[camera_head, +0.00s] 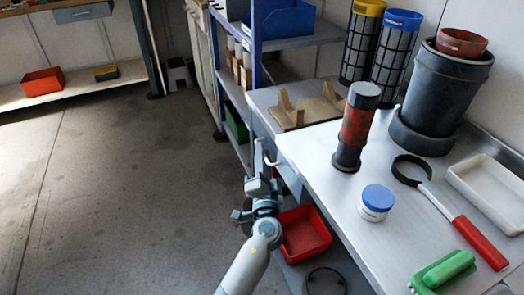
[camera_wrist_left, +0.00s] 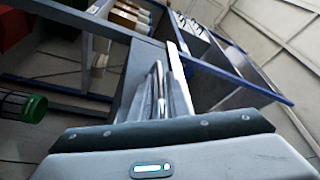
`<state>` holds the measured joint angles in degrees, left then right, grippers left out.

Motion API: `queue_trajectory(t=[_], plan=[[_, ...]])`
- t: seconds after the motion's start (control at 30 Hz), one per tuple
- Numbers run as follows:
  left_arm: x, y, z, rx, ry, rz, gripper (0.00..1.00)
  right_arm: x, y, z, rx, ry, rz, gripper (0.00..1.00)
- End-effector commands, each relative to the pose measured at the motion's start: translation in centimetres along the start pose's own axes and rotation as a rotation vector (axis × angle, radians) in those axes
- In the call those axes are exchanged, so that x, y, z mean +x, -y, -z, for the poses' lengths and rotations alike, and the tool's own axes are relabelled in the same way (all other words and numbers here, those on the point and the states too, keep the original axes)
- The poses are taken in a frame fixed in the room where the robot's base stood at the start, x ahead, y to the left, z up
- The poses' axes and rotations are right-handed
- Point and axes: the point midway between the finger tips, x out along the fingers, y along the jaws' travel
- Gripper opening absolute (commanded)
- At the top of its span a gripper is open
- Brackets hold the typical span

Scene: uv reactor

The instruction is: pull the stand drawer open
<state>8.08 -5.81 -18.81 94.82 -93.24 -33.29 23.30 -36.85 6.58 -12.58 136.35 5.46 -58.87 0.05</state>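The stand is a metal workbench (camera_head: 325,188) along the right of the head view. Its drawer (camera_head: 288,176) shows as a narrow grey-blue front under the left edge of the top, partly hidden by my arm. A pale handle (camera_head: 273,160) stands out beside my left gripper (camera_head: 264,160), which is at drawer height. In the left wrist view, thin metal bars (camera_wrist_left: 160,90) lie just beyond the gripper body; I cannot tell fingers from handle there. Whether the fingers are closed around the handle is not clear. My right gripper is not in view.
On the bench stand a red-and-black cylinder (camera_head: 357,125), a blue-lidded jar (camera_head: 376,205), a wooden cradle (camera_head: 312,112) and a black bucket (camera_head: 440,95). A red bin (camera_head: 303,234) sits below the top. A blue-framed shelf rack stands behind. The floor (camera_head: 110,200) to the left is clear.

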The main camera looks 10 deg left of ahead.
Motion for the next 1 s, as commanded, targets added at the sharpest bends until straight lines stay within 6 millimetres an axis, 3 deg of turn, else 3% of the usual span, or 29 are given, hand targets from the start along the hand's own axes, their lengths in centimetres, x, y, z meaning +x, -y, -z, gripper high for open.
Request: queue_trajectory(t=[0.47,0.53,1.0], plan=[[0.98,-0.01,-0.06,-0.001,0.001,0.0,0.16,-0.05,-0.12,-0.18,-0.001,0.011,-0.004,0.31],[0.97,-0.01,-0.06,-0.001,0.001,0.0,0.0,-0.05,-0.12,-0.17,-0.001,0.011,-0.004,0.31],[0.93,-0.04,-0.05,0.0,0.001,-0.001,0.0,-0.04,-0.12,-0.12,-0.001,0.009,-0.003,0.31]])
